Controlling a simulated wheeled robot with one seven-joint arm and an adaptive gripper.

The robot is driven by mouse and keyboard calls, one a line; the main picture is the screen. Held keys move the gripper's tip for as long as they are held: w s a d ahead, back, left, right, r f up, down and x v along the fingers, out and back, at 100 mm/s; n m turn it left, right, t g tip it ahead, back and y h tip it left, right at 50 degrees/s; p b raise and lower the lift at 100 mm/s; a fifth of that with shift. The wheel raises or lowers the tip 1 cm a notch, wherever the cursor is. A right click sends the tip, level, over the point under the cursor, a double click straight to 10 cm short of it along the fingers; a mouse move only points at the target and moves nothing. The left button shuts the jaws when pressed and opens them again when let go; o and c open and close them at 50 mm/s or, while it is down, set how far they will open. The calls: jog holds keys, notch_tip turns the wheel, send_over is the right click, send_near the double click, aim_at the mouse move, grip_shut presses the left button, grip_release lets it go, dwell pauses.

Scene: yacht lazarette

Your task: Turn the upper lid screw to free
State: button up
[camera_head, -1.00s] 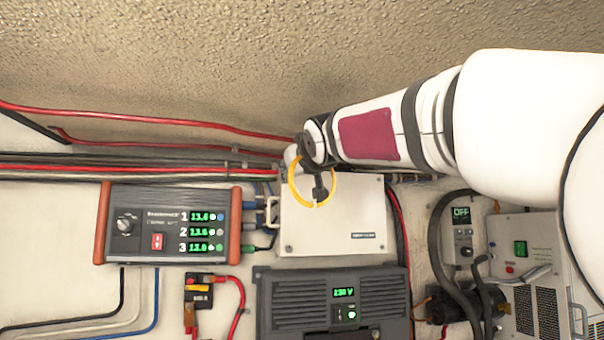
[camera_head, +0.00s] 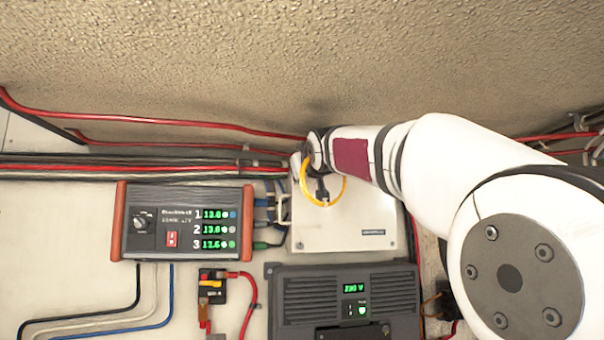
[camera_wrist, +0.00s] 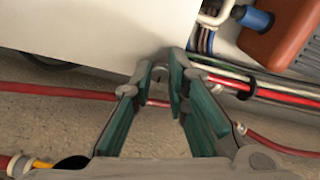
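The cream box with its flat lid (camera_head: 365,222) is fixed to the wall, and its pale face also shows in the wrist view (camera_wrist: 95,30). My gripper (camera_wrist: 160,72) is at the lid's edge, with its two green-padded fingers a narrow gap apart. A small grey rounded piece shows between the fingertips; it may be the upper lid screw, but it is too small to be sure. I cannot see contact with it. In the head view my wrist, with a yellow ring, covers the lid's upper left part.
A dark 230 V unit (camera_head: 312,302) sits just below. My arm covers the right side.

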jog(key=shift+n, duration=0.4)
grip_shut()
jog(key=shift+n, duration=8.6)
jog(key=o, duration=0.7)
grip_release()
jog(key=shift+w, duration=0.1)
jog(key=shift+o, duration=0.2)
